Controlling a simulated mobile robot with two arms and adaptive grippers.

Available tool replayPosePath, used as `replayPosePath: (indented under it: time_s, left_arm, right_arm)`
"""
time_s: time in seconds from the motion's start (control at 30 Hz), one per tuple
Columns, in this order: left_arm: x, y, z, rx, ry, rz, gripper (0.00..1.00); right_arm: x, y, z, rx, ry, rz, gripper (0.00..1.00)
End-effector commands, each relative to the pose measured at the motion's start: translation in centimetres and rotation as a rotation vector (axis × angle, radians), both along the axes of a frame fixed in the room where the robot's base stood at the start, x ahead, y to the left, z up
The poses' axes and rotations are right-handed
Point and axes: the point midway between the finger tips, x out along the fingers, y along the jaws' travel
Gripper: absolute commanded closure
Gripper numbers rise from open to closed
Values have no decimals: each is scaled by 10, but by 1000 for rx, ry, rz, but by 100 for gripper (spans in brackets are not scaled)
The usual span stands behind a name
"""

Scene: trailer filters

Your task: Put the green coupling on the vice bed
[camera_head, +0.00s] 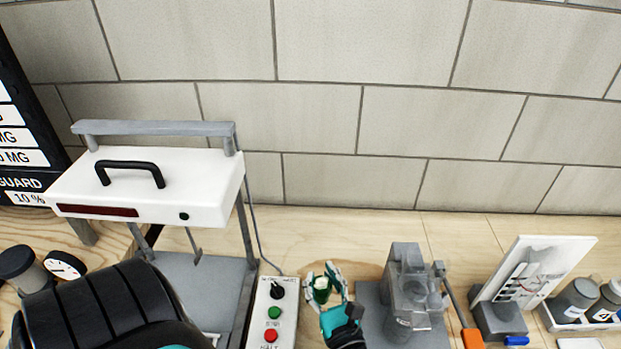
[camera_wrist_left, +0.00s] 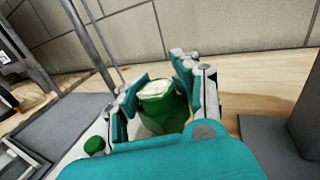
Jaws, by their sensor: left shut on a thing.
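The green coupling (camera_wrist_left: 162,106) is a short green cylinder with a pale top. My left gripper (camera_wrist_left: 165,92) is shut on it, with teal and grey fingers on both sides. In the head view the left gripper (camera_head: 323,284) holds the coupling (camera_head: 321,288) between the control box and the vice. The grey vice (camera_head: 405,290) stands just right of the gripper, on a grey base plate (camera_head: 372,300). The coupling is apart from the vice. The lower part of the coupling is hidden by the gripper. My right gripper is not in view.
A control box (camera_head: 262,318) with green and red buttons is close to the left of the gripper. A white press-like machine (camera_head: 150,185) stands further left. Right of the vice are an orange-handled tool (camera_head: 472,338), a tilted white board (camera_head: 535,270) and bottles (camera_head: 577,296).

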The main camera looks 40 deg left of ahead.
Motion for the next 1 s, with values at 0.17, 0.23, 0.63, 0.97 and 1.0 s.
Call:
replayPosePath:
  time_s: [0.17, 0.23, 0.63, 0.97, 1.0]
  left_arm:
    - [30, 39, 0, 7, -2, 1, 100]
    - [41, 54, -2, 7, -3, 1, 100]
    - [87, 114, -12, 2, 0, -1, 100]
    - [88, 116, -47, 2, 1, 0, 100]
    - [88, 116, -48, 2, 1, 0, 100]
  right_arm:
    - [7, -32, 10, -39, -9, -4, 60]
    - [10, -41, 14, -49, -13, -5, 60]
    - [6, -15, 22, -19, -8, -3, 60]
    - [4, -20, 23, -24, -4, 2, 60]
    - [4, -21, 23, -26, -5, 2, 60]
